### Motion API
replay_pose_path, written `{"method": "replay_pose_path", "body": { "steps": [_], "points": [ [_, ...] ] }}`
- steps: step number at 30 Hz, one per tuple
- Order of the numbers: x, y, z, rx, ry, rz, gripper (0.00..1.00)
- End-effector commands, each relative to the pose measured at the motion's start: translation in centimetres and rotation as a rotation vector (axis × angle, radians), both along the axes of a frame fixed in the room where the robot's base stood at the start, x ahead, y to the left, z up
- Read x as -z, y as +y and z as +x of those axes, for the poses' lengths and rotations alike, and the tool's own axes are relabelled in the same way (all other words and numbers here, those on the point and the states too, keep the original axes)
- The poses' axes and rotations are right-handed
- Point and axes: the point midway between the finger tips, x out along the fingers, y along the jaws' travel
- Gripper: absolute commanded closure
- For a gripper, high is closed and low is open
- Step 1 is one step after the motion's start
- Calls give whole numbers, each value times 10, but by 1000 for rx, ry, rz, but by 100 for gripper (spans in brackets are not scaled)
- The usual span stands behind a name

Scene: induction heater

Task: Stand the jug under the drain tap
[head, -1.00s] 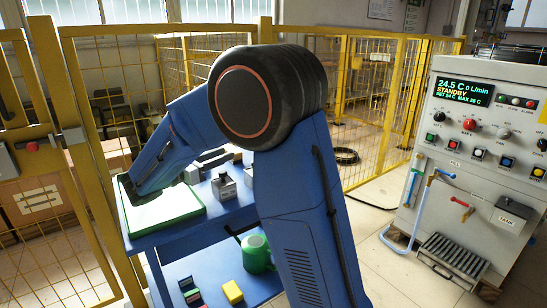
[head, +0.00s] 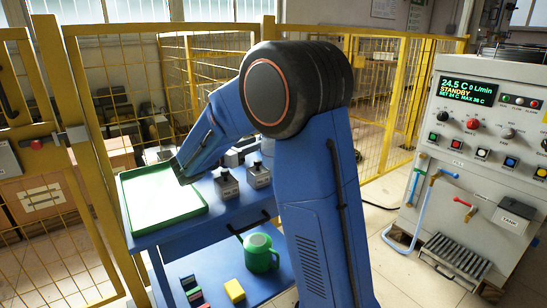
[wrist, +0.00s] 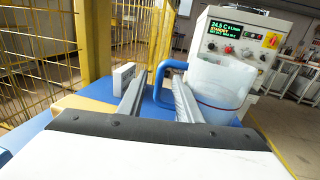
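The jug (wrist: 220,88) is clear with a blue handle (wrist: 158,85). It stands upright at the right in the wrist view; my arm hides it in the head view. My gripper (wrist: 160,88) has its two fingers apart. The handle's upright bar shows between them, and the right finger overlaps the jug's side. I see a gap between the left finger and the handle; contact on the right is unclear. On the heater, a tap with a red handle (head: 464,204) sits above a slatted grate (head: 455,256). A blue tap and pipe (head: 428,190) are left of it.
A green-rimmed tray (head: 160,198) and grey blocks with black tops (head: 227,187) are on the blue cart. A green can (head: 260,253) and a yellow block (head: 234,290) are on its lower shelf. Yellow mesh fencing (head: 215,90) stands behind.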

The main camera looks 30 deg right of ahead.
Motion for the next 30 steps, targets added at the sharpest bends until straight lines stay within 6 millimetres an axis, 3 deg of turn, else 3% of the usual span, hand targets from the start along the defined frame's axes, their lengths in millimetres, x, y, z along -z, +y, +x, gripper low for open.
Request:
{"method": "replay_pose_path", "body": {
  "steps": [9, 18, 22, 30],
  "points": [
    [0, -38, 9, 1, 0, 0, 68],
    [0, -41, 10, 0, 0, 0, 68],
    [0, -41, 10, 0, 0, 0, 99],
    [0, -41, 10, 0, 0, 0, 100]
  ]
}}
